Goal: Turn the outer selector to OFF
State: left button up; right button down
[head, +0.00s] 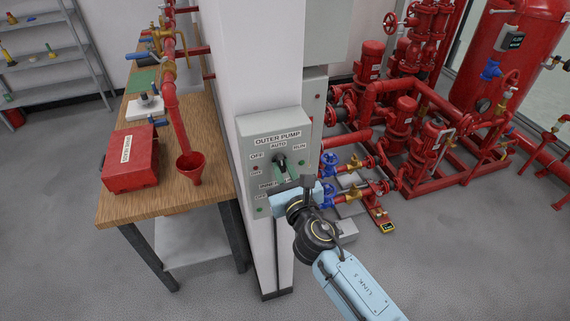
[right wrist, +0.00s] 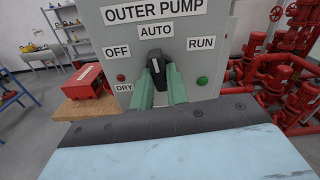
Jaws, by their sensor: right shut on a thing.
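The grey outer pump panel (head: 248,128) is mounted on the white column, with labels OFF at left, AUTO at top and RUN at right. Its black selector knob (head: 279,161) points up toward AUTO; in the right wrist view the knob (right wrist: 156,68) stands nearly upright, leaning slightly left. My right gripper (head: 286,172) is at the panel, its green fingers (right wrist: 158,92) shut on the knob from both sides. The fingers and gripper body hide the knob's lower part. My left gripper is not in view.
A wooden bench (head: 215,118) with a red box (head: 130,160) and a red funnel (head: 191,167) stands left. Red pumps and pipes (head: 400,125) stand right. A green lamp (right wrist: 202,81) sits below RUN.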

jog(key=shift+n, duration=0.3)
jog(key=shift+n+p, duration=0.5)
jog(key=shift+n, duration=1.1)
jog(key=n, duration=0.3)
jog(key=c, duration=1.3)
grip_release()
jog(key=v, duration=0.6)
